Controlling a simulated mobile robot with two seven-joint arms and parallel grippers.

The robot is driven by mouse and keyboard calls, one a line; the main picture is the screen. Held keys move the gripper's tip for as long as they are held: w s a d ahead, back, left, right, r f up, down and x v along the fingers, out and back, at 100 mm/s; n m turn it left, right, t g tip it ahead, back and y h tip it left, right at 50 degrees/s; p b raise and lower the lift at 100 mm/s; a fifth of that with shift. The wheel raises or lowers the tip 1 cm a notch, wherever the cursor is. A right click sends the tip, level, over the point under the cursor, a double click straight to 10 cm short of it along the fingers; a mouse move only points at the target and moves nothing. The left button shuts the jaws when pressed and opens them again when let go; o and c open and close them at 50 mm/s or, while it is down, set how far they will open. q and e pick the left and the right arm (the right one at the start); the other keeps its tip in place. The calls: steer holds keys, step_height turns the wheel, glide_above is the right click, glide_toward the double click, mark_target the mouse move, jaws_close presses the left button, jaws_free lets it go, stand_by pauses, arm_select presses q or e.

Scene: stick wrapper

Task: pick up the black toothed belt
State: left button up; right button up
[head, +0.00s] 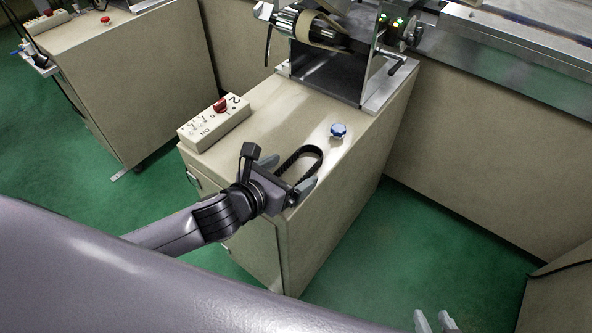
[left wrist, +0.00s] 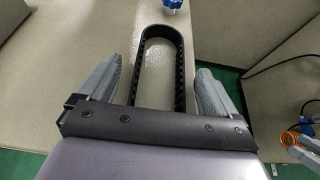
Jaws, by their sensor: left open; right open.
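The black toothed belt (head: 319,153) lies as a long loop on top of the beige cabinet (head: 290,110). My left gripper (head: 295,172) is open at the loop's near end, with one finger on either side. In the left wrist view the belt (left wrist: 158,32) runs between the open fingers (left wrist: 157,72), with a gap on both sides. Its near end is hidden behind the gripper body. My right gripper (head: 435,322) shows only its fingertips at the bottom edge of the head view, open and away from the belt.
A blue knob (head: 338,130) stands just beyond the belt; it also shows in the left wrist view (left wrist: 172,4). A control box (head: 214,123) with a red switch sits to the left. A metal machine (head: 335,70) stands behind. Green floor surrounds the cabinet.

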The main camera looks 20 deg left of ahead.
arm_select(q)
steer(key=shift+w+d+f, duration=0.2)
steer(key=shift+w, duration=0.35)
steer(key=c, duration=1)
steer(key=shift+c, duration=0.2)
